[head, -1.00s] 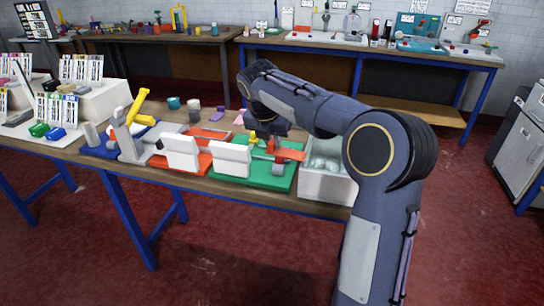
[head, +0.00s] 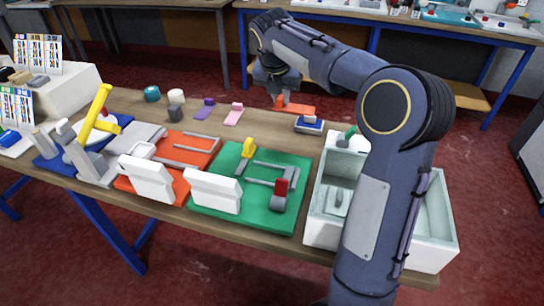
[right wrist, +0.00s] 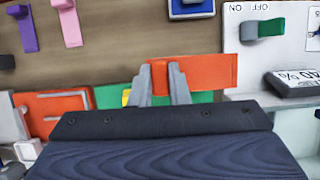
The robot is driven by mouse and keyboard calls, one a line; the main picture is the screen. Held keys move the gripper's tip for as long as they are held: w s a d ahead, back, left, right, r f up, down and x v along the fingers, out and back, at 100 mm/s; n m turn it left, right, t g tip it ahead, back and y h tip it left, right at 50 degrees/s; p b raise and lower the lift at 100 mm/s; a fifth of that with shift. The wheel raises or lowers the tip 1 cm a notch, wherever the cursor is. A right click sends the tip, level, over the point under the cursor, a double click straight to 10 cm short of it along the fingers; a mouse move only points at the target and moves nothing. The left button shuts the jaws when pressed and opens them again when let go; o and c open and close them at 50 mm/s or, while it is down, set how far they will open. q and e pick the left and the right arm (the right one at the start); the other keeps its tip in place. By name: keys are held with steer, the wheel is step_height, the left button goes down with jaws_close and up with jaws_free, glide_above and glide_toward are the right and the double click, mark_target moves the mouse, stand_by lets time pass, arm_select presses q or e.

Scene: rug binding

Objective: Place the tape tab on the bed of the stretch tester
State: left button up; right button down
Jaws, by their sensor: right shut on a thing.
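My right gripper (head: 283,102) is shut on an orange strip (head: 297,107), which looks like the tape tab. In the right wrist view the fingers (right wrist: 160,82) grip the orange strip (right wrist: 212,72) near its left part, and it sticks out to the right. In the head view it is over the table's back part, behind the green board. The green board (head: 228,221) has grey rails, a yellow piece (head: 248,148) and a red-topped clamp (head: 281,187). No label shows which board is the stretch tester. My left gripper is not in view.
An orange board (head: 205,147) and a blue board with a yellow lever (head: 97,115) stand left. Purple (head: 205,108) and pink (head: 234,113) pieces lie behind. A blue-and-white block (head: 309,124) is near the strip. A white tub (head: 322,228) with a switch stands right.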

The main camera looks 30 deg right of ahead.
steer(key=shift+a+f, duration=0.15)
steer(key=s+a+f+b, duration=0.2)
steer(key=s+a+f, duration=0.15)
steer(key=a, duration=0.25)
steer(key=b, duration=0.2)
glide_above(262, 171)
steer(key=f, duration=0.5)
steer(key=shift+s+a, duration=0.25)
steer(key=shift+s, duration=0.05)
steer(key=shift+a+f, duration=0.15)
steer(key=shift+f, duration=0.05)
steer(key=shift+s+a+f, duration=0.1)
steer(key=shift+s+f, duration=0.05)
steer(key=shift+f, duration=0.8)
steer(key=shift+s+a+f, duration=0.1)
steer(key=shift+f, duration=0.8)
steer(key=shift+f+b, duration=0.2)
steer(key=shift+b, duration=0.1)
steer(key=c, duration=1.4)
jaws_free()
steer(key=shift+r, duration=0.1)
